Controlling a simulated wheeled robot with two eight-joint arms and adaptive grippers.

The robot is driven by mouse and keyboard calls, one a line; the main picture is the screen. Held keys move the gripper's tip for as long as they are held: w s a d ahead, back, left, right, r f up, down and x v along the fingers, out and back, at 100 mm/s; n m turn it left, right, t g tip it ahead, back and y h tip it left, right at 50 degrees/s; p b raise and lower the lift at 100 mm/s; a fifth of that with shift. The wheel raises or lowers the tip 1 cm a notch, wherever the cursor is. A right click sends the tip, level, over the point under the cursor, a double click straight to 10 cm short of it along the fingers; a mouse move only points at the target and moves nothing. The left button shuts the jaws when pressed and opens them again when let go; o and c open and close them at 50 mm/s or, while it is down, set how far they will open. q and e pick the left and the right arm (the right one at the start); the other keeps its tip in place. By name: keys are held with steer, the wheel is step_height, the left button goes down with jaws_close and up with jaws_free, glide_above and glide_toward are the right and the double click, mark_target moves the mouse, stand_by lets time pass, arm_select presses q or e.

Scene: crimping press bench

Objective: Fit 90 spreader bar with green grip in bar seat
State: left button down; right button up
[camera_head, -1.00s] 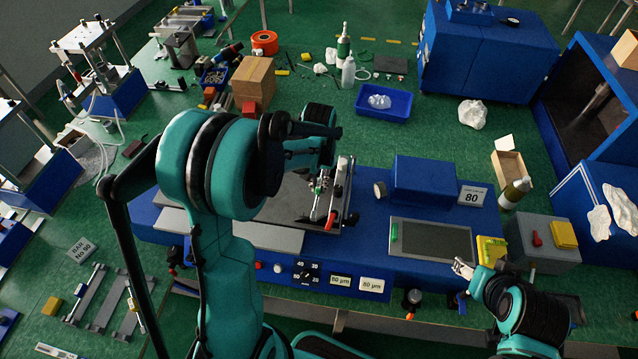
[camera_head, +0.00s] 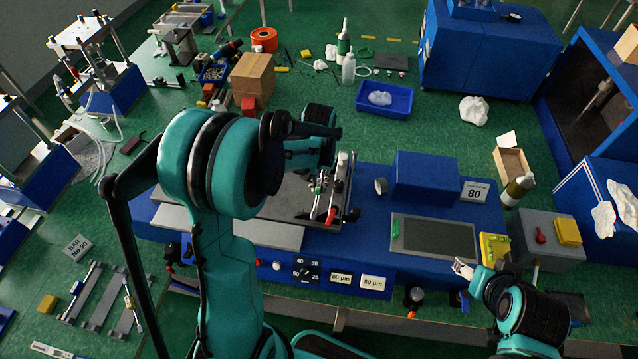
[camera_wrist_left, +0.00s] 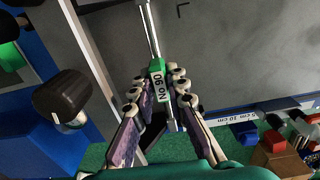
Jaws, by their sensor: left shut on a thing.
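The 90 spreader bar (camera_wrist_left: 149,28) shows in the left wrist view as a thin metal rod with a green grip (camera_wrist_left: 151,70) and a white label reading "No 90". My left gripper (camera_wrist_left: 161,88) is shut on the bar at its grip, and the rod points away from the fingers over a dark grey plate. In the head view my left gripper (camera_head: 320,184) is partly hidden by my arm, beside a metal rail fixture with a red part (camera_head: 332,215). I cannot clearly make out the bar seat. My right gripper (camera_head: 463,268) is at the press's front right; its opening is unclear.
The blue press (camera_head: 365,232) carries a blue housing (camera_head: 425,178) and a dark screen (camera_head: 433,240).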

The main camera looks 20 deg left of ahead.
mark_target(319, 184)
arm_select(q)
steer(key=shift+f+b, duration=0.5)
steer(key=shift+f, duration=0.05)
steer(key=c, duration=1.4)
jaws_free()
steer(key=shift+c, duration=0.2)
step_height(319, 184, up, 12)
